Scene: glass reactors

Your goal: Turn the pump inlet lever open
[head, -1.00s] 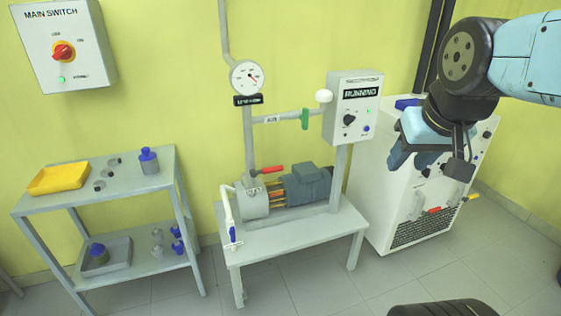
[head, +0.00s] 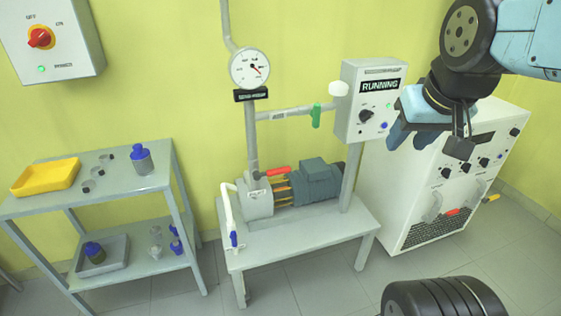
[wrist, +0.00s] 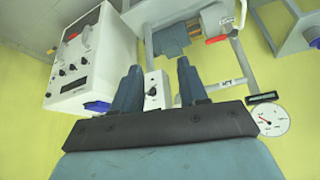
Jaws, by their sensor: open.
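The pump (head: 292,188) stands on a low grey bench. A red lever (head: 278,171) sits on the vertical pipe just above the pump and lies roughly level, pointing right; I take it for the inlet lever. It also shows in the wrist view, as a red handle (wrist: 216,39). My gripper (head: 428,140) is up at the right, in front of the white cabinet, well apart from the lever. In the wrist view its two fingers (wrist: 159,72) are spread with nothing between them.
A green lever (head: 316,115) is on the side pipe, and a blue one (head: 233,239) on the white hose. The control box (head: 372,100) reads RUNNING. A gauge (head: 249,68) tops the pipe. The white cabinet (head: 440,180) stands right, a shelf cart (head: 120,197) left.

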